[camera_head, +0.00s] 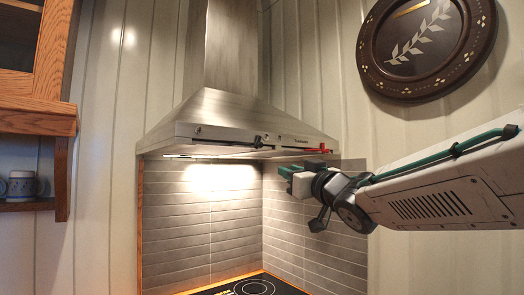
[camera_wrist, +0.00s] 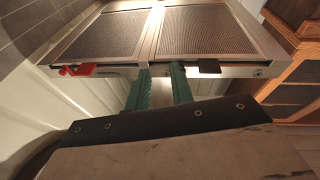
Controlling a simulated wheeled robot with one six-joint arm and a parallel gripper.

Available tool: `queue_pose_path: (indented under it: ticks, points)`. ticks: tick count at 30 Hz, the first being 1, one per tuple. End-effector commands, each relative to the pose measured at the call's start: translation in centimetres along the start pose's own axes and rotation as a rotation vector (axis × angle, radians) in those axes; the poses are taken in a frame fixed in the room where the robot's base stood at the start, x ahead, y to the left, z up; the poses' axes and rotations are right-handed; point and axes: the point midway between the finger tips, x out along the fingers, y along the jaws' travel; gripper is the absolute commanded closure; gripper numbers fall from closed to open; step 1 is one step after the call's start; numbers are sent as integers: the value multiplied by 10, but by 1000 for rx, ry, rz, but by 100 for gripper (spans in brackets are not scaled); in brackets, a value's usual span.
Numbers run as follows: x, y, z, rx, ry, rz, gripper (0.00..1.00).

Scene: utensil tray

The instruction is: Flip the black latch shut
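The black latch (camera_head: 259,142) is on the lower front rim of the steel range hood (camera_head: 222,118). In the wrist view the black latch (camera_wrist: 210,66) is a small dark tab on the hood's edge, just right of my fingertips. The red latch (camera_head: 318,150) is farther right on the rim; in the wrist view it is at the left (camera_wrist: 76,70). My gripper (camera_head: 287,172) is just below the rim, between the two latches. In the wrist view its green fingers (camera_wrist: 161,72) are apart with nothing between them. Whether they touch the rim I cannot tell.
Two mesh filters (camera_wrist: 205,33) fill the hood's underside. A black cooktop (camera_head: 250,287) is below, with open space between. A wooden cabinet with cups (camera_head: 24,185) is at the left. A dark round plaque (camera_head: 427,45) hangs on the wall above my arm.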

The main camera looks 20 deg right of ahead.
Motion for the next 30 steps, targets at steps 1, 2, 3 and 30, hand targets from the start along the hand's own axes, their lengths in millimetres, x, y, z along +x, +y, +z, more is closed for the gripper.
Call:
queue_pose_path:
  ticks: [1,2,3,30]
  points:
    - [6,-3,-10,-3,50,-44,77]
    - [7,-6,-15,-3,76,-70,77]
    - [9,-10,-21,-3,104,-99,77]
    - [87,-29,-46,-2,163,-160,77]
